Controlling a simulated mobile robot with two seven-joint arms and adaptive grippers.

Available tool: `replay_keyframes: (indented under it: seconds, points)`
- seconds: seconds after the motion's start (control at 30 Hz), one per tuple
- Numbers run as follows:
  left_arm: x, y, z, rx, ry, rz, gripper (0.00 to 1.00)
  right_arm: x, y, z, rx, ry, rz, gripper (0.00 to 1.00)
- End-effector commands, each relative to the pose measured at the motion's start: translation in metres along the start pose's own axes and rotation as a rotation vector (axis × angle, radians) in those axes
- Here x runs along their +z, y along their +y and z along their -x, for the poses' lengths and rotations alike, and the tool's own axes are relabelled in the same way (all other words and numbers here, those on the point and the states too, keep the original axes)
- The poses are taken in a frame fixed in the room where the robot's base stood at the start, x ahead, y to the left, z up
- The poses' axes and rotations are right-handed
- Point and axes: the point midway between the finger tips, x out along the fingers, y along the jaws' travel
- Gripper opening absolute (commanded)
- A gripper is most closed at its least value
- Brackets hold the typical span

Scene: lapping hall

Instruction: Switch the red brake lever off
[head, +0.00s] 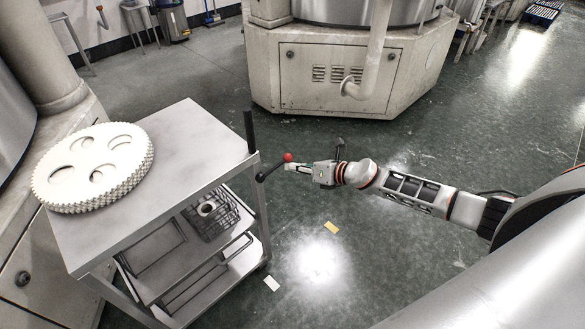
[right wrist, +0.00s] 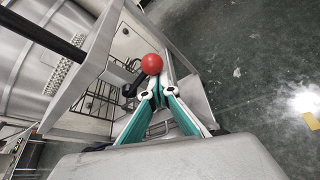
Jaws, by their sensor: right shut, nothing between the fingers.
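The red brake lever shows as a red ball knob (head: 288,157) on a dark arm at the near right corner of the steel trolley (head: 185,165). In the right wrist view the red knob (right wrist: 152,64) is just beyond my fingertips, with its black arm (right wrist: 131,86) running down to the left. My right gripper (head: 292,166) is shut and empty, its tips at or very close to the knob; I cannot tell whether they touch. In the right wrist view the teal and grey fingers (right wrist: 160,88) meet at the tips. My left gripper is not in view.
White toothed discs (head: 95,165) lie stacked on the trolley top. A wire basket (head: 212,210) sits on its shelf. A black upright handle (head: 249,130) rises at the trolley's corner. A large machine (head: 330,75) stands behind. The floor around my right arm is open.

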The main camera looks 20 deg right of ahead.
Motion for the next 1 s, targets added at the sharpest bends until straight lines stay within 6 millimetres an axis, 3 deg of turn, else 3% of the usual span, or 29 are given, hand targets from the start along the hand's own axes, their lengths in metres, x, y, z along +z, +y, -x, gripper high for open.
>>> replay_keyframes:
  seconds: [0.23, 0.3, 0.4, 0.6, 0.8, 1.0]
  points:
    - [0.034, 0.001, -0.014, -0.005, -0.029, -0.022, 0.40, -0.040, -0.025, -0.016, -0.005, 0.013, -0.010, 0.00]
    - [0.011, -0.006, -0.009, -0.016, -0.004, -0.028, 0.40, -0.028, -0.017, 0.006, -0.004, 0.008, -0.002, 0.00]
    - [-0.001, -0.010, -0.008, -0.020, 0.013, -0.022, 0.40, -0.026, -0.013, 0.029, -0.003, 0.006, 0.000, 0.00]
    - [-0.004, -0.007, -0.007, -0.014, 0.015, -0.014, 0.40, -0.029, -0.006, 0.065, -0.002, 0.008, -0.001, 0.00]
    - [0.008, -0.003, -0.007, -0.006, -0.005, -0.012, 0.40, -0.031, -0.005, 0.083, -0.004, 0.008, -0.003, 0.00]
    - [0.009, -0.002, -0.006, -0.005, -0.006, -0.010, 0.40, -0.031, -0.004, 0.086, -0.002, 0.007, -0.003, 0.00]
